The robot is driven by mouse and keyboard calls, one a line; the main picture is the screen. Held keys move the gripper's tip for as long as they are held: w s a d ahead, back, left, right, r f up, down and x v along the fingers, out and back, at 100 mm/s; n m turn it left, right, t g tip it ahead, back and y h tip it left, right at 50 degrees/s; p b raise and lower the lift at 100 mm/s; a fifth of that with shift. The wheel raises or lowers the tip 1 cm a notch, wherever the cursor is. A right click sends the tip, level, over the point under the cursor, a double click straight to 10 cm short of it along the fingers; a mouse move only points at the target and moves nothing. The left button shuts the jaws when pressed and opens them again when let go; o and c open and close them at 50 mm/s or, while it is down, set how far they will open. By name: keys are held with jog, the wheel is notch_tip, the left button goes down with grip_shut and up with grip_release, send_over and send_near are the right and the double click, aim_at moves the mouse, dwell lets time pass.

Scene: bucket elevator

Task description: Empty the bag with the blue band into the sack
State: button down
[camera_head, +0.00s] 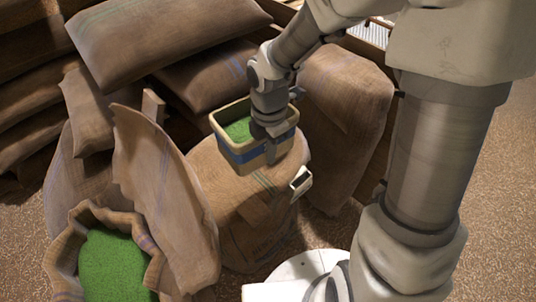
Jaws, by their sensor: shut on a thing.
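The bag with the blue band (236,158) is a small, box-shaped tan container with a blue stripe around its side. It holds green grains and looks about upright, above or on a closed upright sack. I cannot tell whether it touches that sack. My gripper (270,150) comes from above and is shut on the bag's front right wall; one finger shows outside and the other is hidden. The open sack (60,262), with a rolled rim and green grains inside, stands at the lower left, lower than the bag and apart from it.
The closed burlap sack (245,215) under the bag has a white tag (301,181). A tall sack flap or leaning sack (165,195) stands between the bag and the open sack. More full sacks (165,40) are piled behind and left. Grain-strewn floor (500,200) lies at right.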

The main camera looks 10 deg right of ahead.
aim_at(292, 135)
jog(key=shift+w+d+r+m, duration=0.15)
jog(key=shift+w+r+m, duration=0.05)
jog(key=shift+r+m, duration=0.2)
jog(key=shift+w+d+r+m, duration=0.1)
jog(key=shift+w+r+m, duration=0.1)
jog(key=shift+r+m, duration=0.15)
jog(key=shift+w+d+f+m+b, duration=0.1)
jog(key=shift+w+d+m+b, duration=0.15)
jog(key=shift+m, duration=0.3)
jog(key=w+d+f+m+b, duration=0.2)
jog(key=w+d+m+b, duration=0.1)
jog(key=m, duration=0.7)
jog(key=w+d+f+m+b, duration=0.3)
jog(key=w+d+m+b, duration=0.1)
jog(key=m, duration=0.7)
jog(key=d+b, duration=0.1)
jog(key=b, duration=0.1)
jog(key=shift+w+d+f+b, duration=0.15)
jog(key=shift+b, duration=0.2)
